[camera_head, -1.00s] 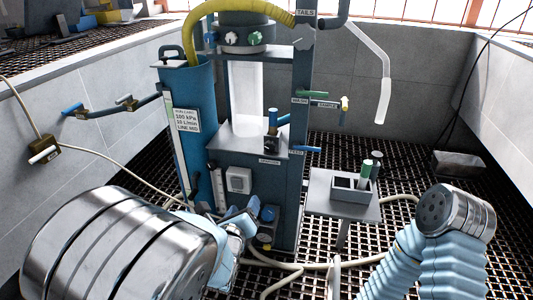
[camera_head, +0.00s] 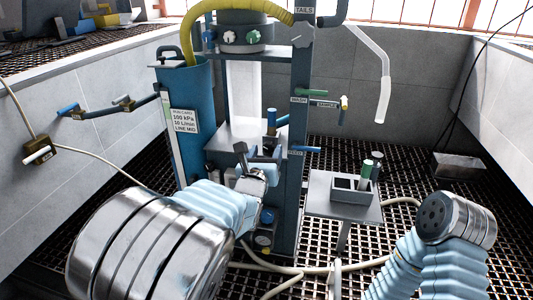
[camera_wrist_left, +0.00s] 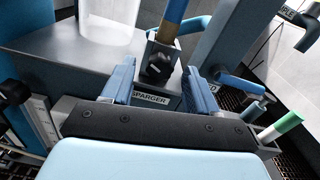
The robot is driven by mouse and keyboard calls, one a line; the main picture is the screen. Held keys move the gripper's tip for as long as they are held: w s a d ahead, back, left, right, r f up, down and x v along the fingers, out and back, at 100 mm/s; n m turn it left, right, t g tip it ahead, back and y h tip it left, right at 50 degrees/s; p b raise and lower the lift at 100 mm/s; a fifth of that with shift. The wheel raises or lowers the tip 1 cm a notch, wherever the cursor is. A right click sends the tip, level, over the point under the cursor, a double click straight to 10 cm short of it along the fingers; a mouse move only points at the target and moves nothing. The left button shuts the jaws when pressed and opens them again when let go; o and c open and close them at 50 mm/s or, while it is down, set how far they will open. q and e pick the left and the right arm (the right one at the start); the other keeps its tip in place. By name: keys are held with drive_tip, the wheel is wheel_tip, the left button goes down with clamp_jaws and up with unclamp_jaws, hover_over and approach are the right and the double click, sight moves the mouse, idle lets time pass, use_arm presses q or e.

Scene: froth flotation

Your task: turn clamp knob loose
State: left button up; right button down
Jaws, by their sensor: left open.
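The black clamp knob (camera_wrist_left: 158,65) sits on a dark block at the foot of an upright blue-and-brown tube (camera_wrist_left: 172,22), above the SPARGER label (camera_wrist_left: 150,99). My left gripper (camera_wrist_left: 160,84) is open in the left wrist view, its two blue fingers pointing towards the block. The knob shows between and beyond the fingertips, with no visible contact. In the head view, my left gripper (camera_head: 262,158) is in front of the column's shelf, just below the tube (camera_head: 271,118), and covers part of the clamp. My right arm shows at the lower right, but its gripper cannot be made out.
A blue cylinder (camera_head: 188,90) with a label stands left of the column. A small side table (camera_head: 318,200) with a holder and green-capped tube is at right. Blue-handled valves (camera_head: 312,150) stick out from the frame. Pale hoses (camera_head: 300,270) cross the grated floor.

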use_arm(q)
drive_tip(key=shift+w+d, duration=0.1)
drive_tip(key=shift+w, duration=0.35)
drive_tip(key=shift+c, duration=0.2)
drive_tip(key=c, duration=1)
drive_tip(key=n, duration=0.5)
drive_tip(key=shift+n, duration=0.3)
use_arm(e)
drive_tip(key=shift+f, duration=0.1)
use_arm(q)
drive_tip(key=o, duration=1)
drive_tip(key=shift+o, duration=0.2)
